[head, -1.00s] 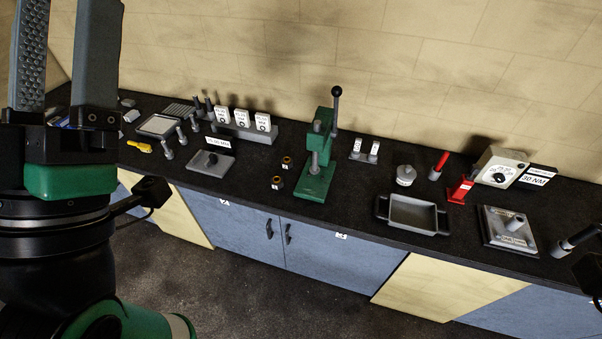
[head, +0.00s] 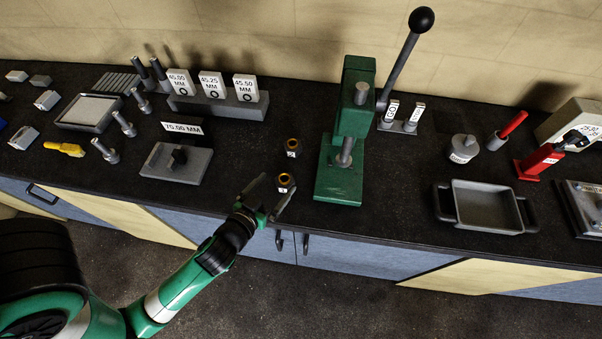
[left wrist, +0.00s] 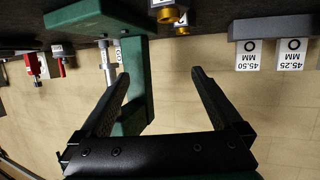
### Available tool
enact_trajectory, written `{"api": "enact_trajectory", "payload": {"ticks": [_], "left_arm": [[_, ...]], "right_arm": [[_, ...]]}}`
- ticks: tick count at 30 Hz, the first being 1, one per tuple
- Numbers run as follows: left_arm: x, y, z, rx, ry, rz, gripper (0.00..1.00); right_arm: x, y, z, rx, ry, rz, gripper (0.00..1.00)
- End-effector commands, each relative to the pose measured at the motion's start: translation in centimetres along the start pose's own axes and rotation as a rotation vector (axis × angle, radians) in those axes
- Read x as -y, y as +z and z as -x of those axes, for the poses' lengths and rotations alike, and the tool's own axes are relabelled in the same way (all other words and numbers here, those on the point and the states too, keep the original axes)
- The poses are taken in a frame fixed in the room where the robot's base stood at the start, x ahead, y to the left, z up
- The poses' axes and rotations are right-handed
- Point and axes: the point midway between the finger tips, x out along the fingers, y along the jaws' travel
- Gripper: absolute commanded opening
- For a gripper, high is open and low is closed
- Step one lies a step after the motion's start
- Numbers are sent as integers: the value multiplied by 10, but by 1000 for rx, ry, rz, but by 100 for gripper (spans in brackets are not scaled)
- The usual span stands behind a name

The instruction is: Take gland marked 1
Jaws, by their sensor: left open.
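Two small glands, dark with brass-coloured tops, stand on the black bench left of the green press. The far gland (head: 293,146) has a tag that seems to read 2. The near gland (head: 285,180) has a tag that looks like 1, but it is small. My left gripper (head: 275,187) is open and empty at the bench's front edge, its fingertips close by the near gland; contact cannot be told. In the left wrist view the open fingers (left wrist: 158,82) show with nothing between them, and the glands are at the top edge, partly cut off. My right gripper is out of view.
The green press (head: 340,140) with its raised lever stands right of the glands. A grey tray (head: 485,222) is at right. Bench around the glands is clear.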

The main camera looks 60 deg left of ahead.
Motion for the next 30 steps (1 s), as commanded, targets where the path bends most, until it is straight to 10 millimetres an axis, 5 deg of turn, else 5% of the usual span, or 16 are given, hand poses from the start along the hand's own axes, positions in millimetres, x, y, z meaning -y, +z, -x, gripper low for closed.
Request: {"api": "enact_trajectory", "payload": {"ticks": [1,4,11,19,30], "left_arm": [[10,32,2,36,-17,-10,100],[21,58,7,74,-37,-18,100],[23,56,2,73,-44,-14,100],[25,59,-46,72,-45,-13,100],[26,62,-75,72,-43,-14,100]], "right_arm": [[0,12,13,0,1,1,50],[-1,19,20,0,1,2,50],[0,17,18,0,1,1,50],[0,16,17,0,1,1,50],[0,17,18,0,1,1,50]]}}
